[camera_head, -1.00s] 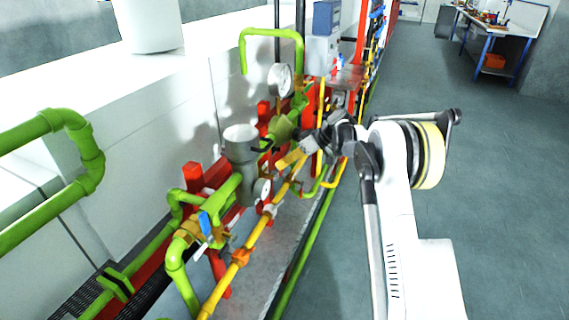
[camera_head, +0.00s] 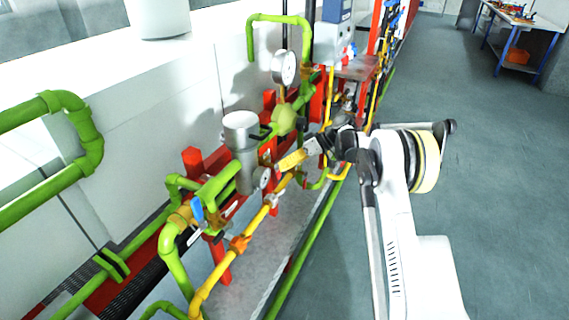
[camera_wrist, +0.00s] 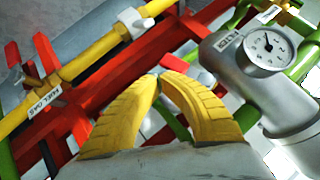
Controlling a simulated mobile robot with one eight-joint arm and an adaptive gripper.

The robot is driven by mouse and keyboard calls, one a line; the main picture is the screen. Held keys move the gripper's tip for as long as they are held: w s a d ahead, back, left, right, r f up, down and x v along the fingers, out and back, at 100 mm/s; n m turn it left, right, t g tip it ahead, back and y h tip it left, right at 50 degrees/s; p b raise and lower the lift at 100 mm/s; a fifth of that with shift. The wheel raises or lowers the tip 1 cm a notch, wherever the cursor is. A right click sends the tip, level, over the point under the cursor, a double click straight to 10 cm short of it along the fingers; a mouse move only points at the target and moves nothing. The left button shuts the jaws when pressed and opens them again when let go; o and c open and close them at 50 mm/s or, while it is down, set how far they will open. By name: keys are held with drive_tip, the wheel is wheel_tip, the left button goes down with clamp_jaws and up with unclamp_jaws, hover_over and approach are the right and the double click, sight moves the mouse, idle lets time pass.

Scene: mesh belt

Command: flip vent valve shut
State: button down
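My gripper (camera_head: 291,160) has yellow fingers and hangs beside the pipe rack, just right of the grey cylindrical housing. In the wrist view the two fingers (camera_wrist: 158,78) arch together and their tips meet, with nothing seen between them. I cannot tell for certain which valve is the vent valve. A blue valve handle (camera_head: 197,210) stands on the green pipe at lower left, and an orange fitting (camera_head: 240,244) sits on the yellow pipe; both are apart from my gripper.
The yellow pipe (camera_wrist: 92,52) carries a fuel gas label. Red frame bars (camera_wrist: 115,82) cross behind my fingers. A gauge (camera_wrist: 267,48) on the grey housing is close at right. Green pipes (camera_head: 75,130) surround the rack. Open floor (camera_head: 480,190) lies to the right.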

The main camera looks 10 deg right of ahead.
idle(0.3)
drive_tip(key=shift+r+p, duration=0.35)
drive_tip(key=shift+r, duration=0.45)
